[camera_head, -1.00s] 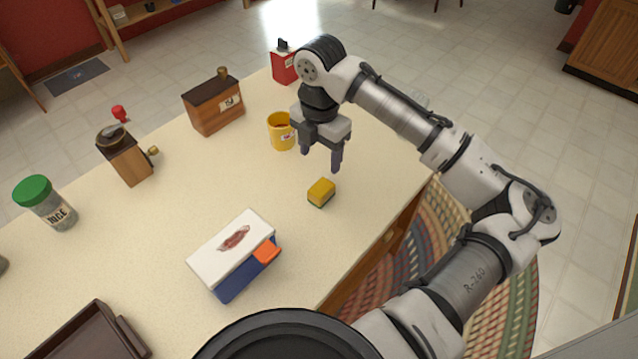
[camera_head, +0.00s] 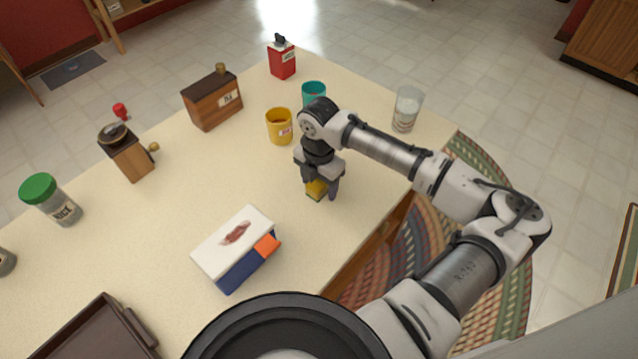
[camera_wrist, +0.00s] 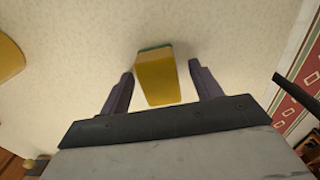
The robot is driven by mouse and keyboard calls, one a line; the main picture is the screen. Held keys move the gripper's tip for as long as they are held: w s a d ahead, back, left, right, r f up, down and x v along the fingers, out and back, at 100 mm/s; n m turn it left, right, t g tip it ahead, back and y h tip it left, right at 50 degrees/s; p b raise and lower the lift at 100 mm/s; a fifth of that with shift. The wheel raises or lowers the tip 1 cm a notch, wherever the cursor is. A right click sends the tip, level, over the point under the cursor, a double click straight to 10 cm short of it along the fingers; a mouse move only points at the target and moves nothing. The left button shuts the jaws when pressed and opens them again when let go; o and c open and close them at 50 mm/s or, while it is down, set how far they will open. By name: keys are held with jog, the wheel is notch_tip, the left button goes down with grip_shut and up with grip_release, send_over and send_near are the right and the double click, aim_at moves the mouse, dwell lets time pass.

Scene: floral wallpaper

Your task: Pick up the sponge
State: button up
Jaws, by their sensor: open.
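The sponge (camera_head: 316,188) is a small yellow block with a green layer. It lies on the cream tabletop, partly hidden behind my gripper in the head view. My gripper (camera_head: 320,190) is lowered over it, pointing down. In the wrist view the sponge (camera_wrist: 157,78) lies between the two fingers of my open gripper (camera_wrist: 162,80). A gap shows on each side, wider on the right, and neither finger appears to touch it.
A white and blue box (camera_head: 238,249) stands nearer on the table. A yellow mug (camera_head: 279,127), a teal cup (camera_head: 313,94) and a glass (camera_head: 406,109) stand beyond. A brown tray (camera_head: 92,335) lies at the lower left. The table's right edge is close to the sponge.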

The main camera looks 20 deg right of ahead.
aim_at(319, 181)
jog(key=shift+c, duration=0.4)
jog(key=c, duration=1)
jog(key=shift+o, duration=0.2)
jog(key=shift+r, duration=0.1)
notch_tip(319, 181, up, 20)
jog(key=b, duration=0.3)
